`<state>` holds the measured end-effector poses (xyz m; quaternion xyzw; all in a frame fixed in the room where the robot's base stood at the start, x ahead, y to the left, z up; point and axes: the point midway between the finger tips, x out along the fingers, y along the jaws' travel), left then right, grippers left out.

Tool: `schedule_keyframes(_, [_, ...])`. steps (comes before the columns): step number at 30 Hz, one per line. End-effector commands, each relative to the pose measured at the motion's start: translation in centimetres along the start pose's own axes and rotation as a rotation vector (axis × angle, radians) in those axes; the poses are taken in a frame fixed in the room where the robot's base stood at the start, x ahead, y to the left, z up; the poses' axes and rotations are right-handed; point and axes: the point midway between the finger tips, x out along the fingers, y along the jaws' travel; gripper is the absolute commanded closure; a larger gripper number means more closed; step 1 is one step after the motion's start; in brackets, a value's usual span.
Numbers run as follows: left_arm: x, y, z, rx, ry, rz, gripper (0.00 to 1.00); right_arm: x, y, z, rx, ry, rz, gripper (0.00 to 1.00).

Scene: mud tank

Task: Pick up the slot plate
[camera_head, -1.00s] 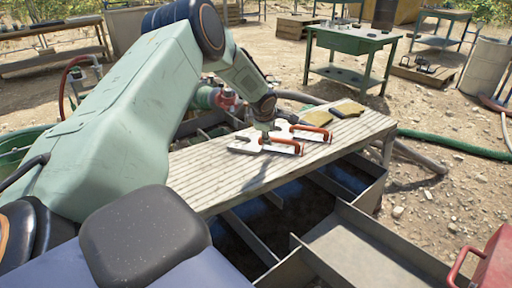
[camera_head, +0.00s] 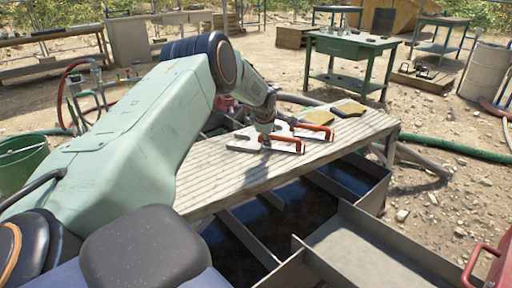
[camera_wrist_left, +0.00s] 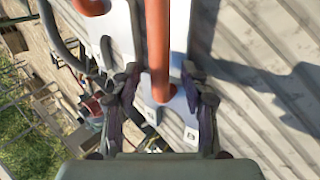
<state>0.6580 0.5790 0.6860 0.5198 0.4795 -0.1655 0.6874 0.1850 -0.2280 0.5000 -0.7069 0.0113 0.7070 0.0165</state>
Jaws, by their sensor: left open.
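Two flat white slot plates with orange-red handles lie side by side on a ribbed wooden bench. In the head view the nearer slot plate (camera_head: 242,146) lies under my left gripper (camera_head: 266,145); the farther slot plate (camera_head: 283,127) lies just behind it. In the left wrist view my left gripper (camera_wrist_left: 164,85) is open. Its dark fingers stand on either side of a white plate (camera_wrist_left: 181,110) and its orange handle (camera_wrist_left: 158,45). Part of a second white plate and handle (camera_wrist_left: 90,5) shows at the upper left. Whether the fingers touch the plate I cannot tell. My right gripper is not in view.
The bench (camera_head: 215,180) spans a dark tank with metal dividers (camera_head: 250,235). Two yellowish pieces (camera_head: 318,117) lie farther along the bench, one with a dark part. A red object (camera_head: 490,265) stands at lower right. A green table (camera_head: 350,50) stands behind.

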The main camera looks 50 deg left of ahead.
Motion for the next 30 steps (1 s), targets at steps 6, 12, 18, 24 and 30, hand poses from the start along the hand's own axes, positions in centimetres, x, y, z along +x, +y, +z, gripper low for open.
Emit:
schedule_keyframes(6, [-0.04, 0.03, 0.0, 0.0, 0.0, 0.0, 0.56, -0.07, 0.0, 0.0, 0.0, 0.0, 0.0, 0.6])
schedule_keyframes(12, [-0.04, 0.02, -0.01, 0.0, 0.0, 0.0, 0.73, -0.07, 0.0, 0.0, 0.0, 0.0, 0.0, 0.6])
schedule_keyframes(18, [-0.04, 0.01, -0.02, 0.0, 0.0, 0.0, 0.9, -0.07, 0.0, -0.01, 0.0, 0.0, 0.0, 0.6])
schedule_keyframes(24, [-0.04, 0.01, -0.04, -0.001, 0.0, 0.0, 1.0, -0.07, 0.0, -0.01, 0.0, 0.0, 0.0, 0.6])
schedule_keyframes(30, [-0.04, 0.01, -0.05, -0.001, 0.0, 0.0, 1.0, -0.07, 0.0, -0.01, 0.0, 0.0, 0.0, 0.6])
